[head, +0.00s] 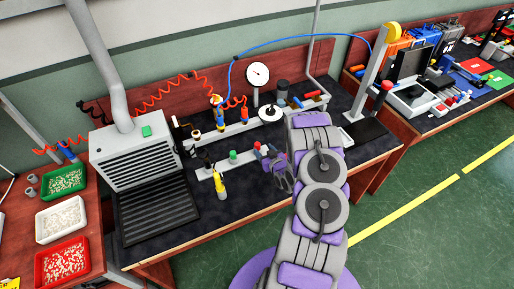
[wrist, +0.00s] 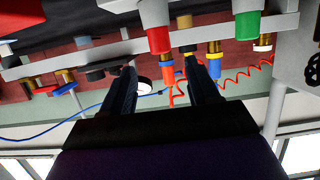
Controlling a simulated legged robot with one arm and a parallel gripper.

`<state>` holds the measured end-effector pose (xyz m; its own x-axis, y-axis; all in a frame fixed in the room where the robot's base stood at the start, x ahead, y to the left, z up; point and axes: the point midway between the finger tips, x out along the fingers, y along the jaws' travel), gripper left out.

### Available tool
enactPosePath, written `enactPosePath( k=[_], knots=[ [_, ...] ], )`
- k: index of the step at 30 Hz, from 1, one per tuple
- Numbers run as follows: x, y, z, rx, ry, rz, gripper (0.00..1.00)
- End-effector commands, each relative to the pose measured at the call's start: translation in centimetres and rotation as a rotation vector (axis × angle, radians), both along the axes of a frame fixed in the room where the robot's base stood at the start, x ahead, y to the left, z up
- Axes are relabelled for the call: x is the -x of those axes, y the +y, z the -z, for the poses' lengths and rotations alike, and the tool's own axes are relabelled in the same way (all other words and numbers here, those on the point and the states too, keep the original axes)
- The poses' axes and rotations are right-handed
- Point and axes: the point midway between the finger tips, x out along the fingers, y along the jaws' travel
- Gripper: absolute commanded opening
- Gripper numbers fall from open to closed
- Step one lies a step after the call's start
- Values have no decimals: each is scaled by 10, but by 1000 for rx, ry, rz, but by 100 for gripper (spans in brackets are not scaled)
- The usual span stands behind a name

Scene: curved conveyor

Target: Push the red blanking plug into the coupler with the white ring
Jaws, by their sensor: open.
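The red blanking plug (wrist: 159,40), with a white upper part in the picture, stands at a pale front rail in the wrist view, which appears upside down. It also shows in the head view (head: 264,148), just left of my gripper. My gripper (wrist: 160,68) is open and empty, with its two dark fingers on either side of the plug's line; contact is not visible. In the head view my gripper (head: 279,165) is partly hidden by my arm. A brass coupler with what looks like a white ring (wrist: 262,43) is on the rear rail, right of the green plug.
A green plug (wrist: 248,24) stands beside the red one. A yellow tool (head: 221,184) leans at the front rail. Other couplers (wrist: 215,62) and coiled red hoses (head: 165,92) are behind. A grey vented box (head: 135,158) and part trays (head: 60,220) are left.

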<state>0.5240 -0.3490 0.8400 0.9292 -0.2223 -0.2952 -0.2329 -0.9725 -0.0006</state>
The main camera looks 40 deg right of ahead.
Motion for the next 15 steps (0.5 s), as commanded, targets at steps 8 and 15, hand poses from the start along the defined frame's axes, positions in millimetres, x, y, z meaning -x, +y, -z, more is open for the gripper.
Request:
enactPosePath(
  k=[8, 15],
  knots=[
    [-34, -9, 10, 3, -2, -1, 60],
    [-42, -10, 14, 0, 2, 0, 60]
  ],
)
